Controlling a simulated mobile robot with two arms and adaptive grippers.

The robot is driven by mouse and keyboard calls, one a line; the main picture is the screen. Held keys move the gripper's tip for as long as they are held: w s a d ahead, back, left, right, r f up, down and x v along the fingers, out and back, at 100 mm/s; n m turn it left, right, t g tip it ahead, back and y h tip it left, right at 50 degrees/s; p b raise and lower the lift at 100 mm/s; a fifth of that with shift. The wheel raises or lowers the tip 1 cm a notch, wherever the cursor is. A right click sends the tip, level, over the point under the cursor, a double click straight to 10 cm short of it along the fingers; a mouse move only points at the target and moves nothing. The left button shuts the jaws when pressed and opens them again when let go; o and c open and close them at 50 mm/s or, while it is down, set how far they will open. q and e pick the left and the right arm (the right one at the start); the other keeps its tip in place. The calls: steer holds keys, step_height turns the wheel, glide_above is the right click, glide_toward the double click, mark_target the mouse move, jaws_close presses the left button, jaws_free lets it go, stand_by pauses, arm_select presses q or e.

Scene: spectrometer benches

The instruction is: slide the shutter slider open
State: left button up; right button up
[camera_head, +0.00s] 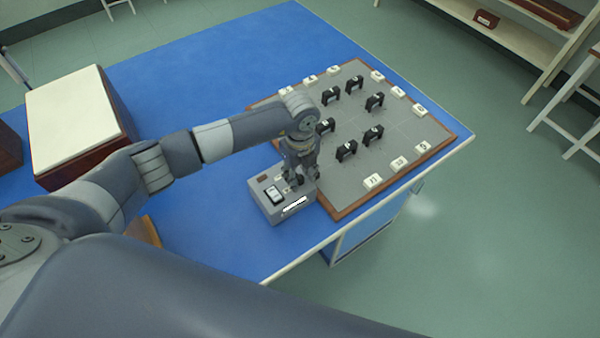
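A small grey box (266,207) stands on the blue bench top near its front edge. Its top carries a pale switch-like part (274,196) and a small brown patch. Its front face has a white label (295,205). My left gripper (295,184) points down over the right part of the box top, at or just above it. The gripper hides that part of the top, and I cannot make out a slider or whether the fingers hold anything. My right gripper is not in view.
A grey board with a brown frame (394,186) lies right beside the box, with several black upright holders (346,151) and white numbered blocks (373,181). A cream-topped box (75,110) stands at the left. Blue bench top (220,65) is clear at the back.

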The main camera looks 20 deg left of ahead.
arm_select(q)
jaws_close()
steer(key=w+a+b, duration=0.1)
steer(key=a, duration=0.1)
steer(key=w+a+b, duration=0.1)
steer(key=w, duration=0.1)
steer(key=shift+a, duration=0.4)
steer(key=shift+a+r, duration=0.1)
jaws_free()
steer(key=shift+w, duration=0.1)
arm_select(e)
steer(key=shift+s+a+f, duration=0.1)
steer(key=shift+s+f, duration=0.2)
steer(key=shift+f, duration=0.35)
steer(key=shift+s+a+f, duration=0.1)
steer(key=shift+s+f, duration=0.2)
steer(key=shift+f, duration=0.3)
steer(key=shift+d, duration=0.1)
arm_select(q)
step_height(320, 180, up, 12)
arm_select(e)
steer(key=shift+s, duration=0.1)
